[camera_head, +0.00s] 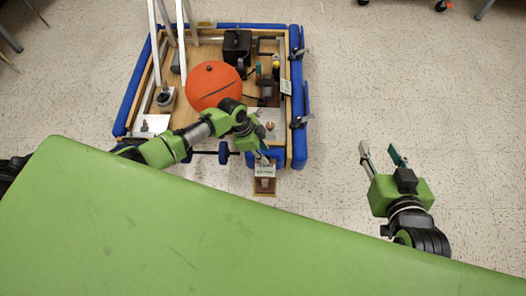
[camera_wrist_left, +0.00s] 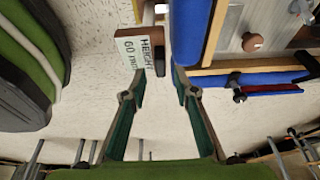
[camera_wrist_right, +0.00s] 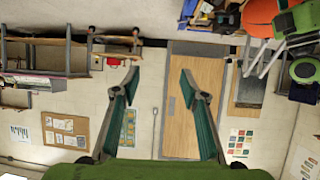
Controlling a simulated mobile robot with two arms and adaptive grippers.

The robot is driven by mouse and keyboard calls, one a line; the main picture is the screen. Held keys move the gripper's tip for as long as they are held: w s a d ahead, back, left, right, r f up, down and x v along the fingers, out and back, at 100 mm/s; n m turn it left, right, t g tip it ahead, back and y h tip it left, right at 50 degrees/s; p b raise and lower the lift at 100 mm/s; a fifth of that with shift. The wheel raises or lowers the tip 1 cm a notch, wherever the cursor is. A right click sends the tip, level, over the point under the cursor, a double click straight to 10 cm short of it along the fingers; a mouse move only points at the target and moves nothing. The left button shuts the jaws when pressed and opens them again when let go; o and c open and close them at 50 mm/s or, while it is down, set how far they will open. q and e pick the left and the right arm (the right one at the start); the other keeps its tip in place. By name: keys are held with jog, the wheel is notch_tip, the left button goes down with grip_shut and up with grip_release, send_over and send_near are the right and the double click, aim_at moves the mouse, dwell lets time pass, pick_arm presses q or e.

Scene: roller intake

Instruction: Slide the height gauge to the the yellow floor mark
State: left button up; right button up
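The height gauge (camera_head: 265,171) stands at the lower right corner of the blue-edged cart, with a white label and a brown body. In the left wrist view its label reads "HEIGHT 60 mm" (camera_wrist_left: 134,50), and its pale post rises beside my left finger. My left gripper (camera_head: 262,157) is open at the gauge; whether a finger touches it I cannot tell. A thin yellow edge (camera_head: 264,195) shows just below the gauge; I cannot tell whether it is the floor mark. My right gripper (camera_head: 380,151) is open and empty over bare floor to the right.
My green body cover fills the lower left. The floor (camera_head: 400,80) at right is clear.

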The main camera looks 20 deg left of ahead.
pick_arm(q)
jog(key=shift+r+p, duration=0.35)
jog(key=shift+r, duration=0.05)
jog(key=shift+r+p, duration=1.1)
jog(key=shift+r, duration=0.05)
jog(key=shift+r+p, duration=0.7)
jog(key=shift+r, duration=0.05)
pick_arm(e)
jog(key=s+d+f+g+h, duration=0.1)
jog(key=s+f+g, duration=0.3)
jog(key=s, duration=0.4)
jog(key=s+d+f+g+h, duration=0.1)
jog(key=s+d+f+g, duration=0.3)
jog(key=s, duration=0.3)
jog(key=shift+s+d+f+g, duration=0.15)
jog(key=shift+s+f+g, duration=0.1)
jog(key=shift+s+g, duration=0.15)
